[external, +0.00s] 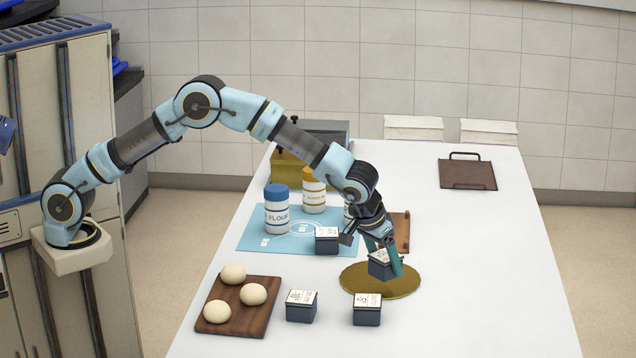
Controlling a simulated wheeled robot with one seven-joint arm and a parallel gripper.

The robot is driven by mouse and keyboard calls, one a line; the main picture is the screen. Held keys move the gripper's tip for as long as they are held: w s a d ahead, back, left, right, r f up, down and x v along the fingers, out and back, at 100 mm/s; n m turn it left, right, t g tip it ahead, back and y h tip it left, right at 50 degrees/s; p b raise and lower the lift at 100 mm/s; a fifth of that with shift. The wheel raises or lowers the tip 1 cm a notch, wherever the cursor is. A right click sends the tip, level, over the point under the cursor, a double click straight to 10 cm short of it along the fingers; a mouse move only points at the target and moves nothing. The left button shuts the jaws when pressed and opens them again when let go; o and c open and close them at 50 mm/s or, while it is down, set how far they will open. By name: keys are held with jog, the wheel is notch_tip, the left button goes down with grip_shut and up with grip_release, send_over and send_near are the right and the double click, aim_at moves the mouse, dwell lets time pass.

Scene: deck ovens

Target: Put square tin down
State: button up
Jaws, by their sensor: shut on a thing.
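My gripper (385,266) points down over the round golden board (408,288) on the white table. It is shut on a dark square tin (379,270) with a white printed lid. The tin is upright, at or just above the board; I cannot tell whether it touches. The fingers cover part of its sides. Similar square tins stand near the front: one (301,307) right of the dough board, and one (367,311) in front of the golden board. Another square tin (327,241) stands at the right front part of the blue mat.
A wooden board (262,318) with three dough balls lies front left. The blue mat (255,240) bears a blue-lidded flour canister (277,212) and a yellow-lidded canister (313,192). A brown tray (467,175) lies back right. The table (480,260) is clear on the right.

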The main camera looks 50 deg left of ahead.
jog(key=shift+f+p, duration=0.4)
jog(key=shift+f, duration=1.45)
jog(key=o, duration=1.5)
jog(key=shift+r, duration=0.1)
